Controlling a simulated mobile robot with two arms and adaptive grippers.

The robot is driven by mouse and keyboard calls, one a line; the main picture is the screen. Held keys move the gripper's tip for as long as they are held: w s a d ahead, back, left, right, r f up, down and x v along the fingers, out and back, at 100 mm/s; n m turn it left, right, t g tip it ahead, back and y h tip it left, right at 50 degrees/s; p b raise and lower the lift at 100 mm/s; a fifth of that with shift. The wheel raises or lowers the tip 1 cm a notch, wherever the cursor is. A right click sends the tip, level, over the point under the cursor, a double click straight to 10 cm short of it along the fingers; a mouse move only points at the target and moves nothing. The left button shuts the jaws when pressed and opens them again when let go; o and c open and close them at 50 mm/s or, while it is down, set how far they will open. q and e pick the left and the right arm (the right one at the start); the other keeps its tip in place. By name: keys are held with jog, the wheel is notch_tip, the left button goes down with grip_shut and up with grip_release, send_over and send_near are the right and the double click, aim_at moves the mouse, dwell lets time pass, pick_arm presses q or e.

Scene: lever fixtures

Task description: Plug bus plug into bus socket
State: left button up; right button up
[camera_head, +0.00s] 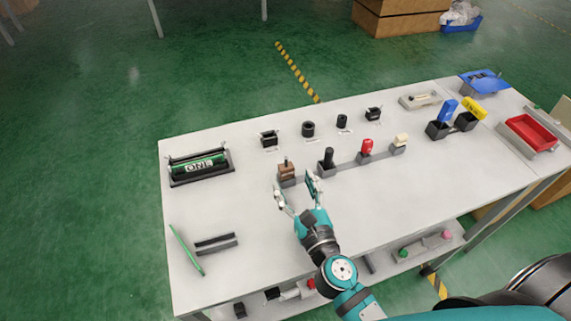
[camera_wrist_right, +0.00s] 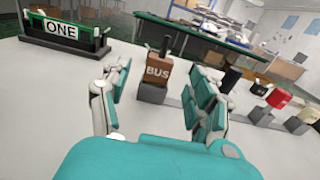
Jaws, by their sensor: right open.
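The bus plug (camera_head: 287,168) is a brown block with a dark handle on top, standing upright in a grey holder (camera_head: 288,182) at the left end of a row. In the right wrist view the bus plug (camera_wrist_right: 157,73) shows the word BUS. My right gripper (camera_head: 296,184) is open, its fingers spread to either side of the plug, which shows centred just beyond the fingertips in the wrist view. Several black sockets stand in a row behind; the leftmost is a squarish socket (camera_head: 269,138). I cannot read which one is the bus socket. My left gripper is not in view.
The row also holds a black plug (camera_head: 328,156), a red plug (camera_head: 367,147) and a cream plug (camera_head: 400,141). A green ONE fixture (camera_head: 203,167) stands left; a dark rack (camera_head: 216,243) lies front left. A red tray (camera_head: 531,132) stands right.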

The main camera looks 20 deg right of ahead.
aim_at(288, 170)
jog(key=shift+w+r, duration=0.1)
jog(key=shift+w, duration=0.45)
jog(key=w+p, duration=0.1)
jog(key=w, duration=0.4)
jog(key=shift+a+r+p, duration=0.1)
jog(key=shift+r+p, duration=0.05)
jog(key=shift+p, duration=0.25)
jog(key=shift+s, duration=0.15)
jog(key=shift+c, duration=0.6)
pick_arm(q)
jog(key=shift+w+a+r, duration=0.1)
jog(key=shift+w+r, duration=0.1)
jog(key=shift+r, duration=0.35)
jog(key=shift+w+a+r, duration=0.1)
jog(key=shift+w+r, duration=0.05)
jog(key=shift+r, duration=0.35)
pick_arm(e)
jog(key=c, duration=1)
